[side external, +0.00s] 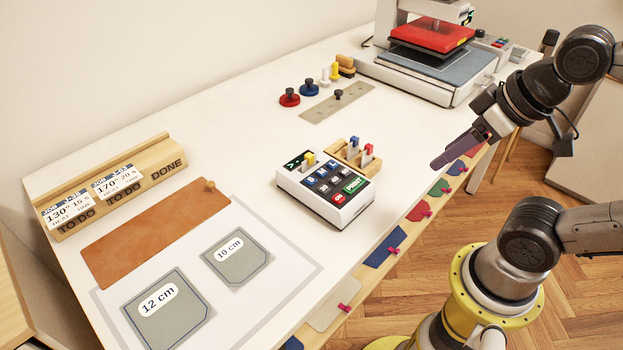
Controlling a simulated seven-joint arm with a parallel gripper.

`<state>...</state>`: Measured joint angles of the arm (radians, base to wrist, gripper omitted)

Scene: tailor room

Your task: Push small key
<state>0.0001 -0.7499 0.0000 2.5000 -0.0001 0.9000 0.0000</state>
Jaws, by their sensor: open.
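A white key device (326,216) with a dark keypad stands near the middle of the table. Its blue keys carry small letters, and the one at the near left, the small key (311,179), seems to read S. Beside the blue keys are dark keys, a red key and a green key. My gripper (438,163) is in the air to the right of the device, apart from it, over the table's right edge. It is open, with its fingers pointing left. I see nothing between them, though one finger largely hides the other.
A wooden holder (342,164) with coloured pieces stands right behind the device. A heat press (419,75) stands at the back right. Knobs (290,97) and a metal strip (325,105) lie behind. Sized plates (236,272), a brown board (135,249) and a card stand (155,183) are at left.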

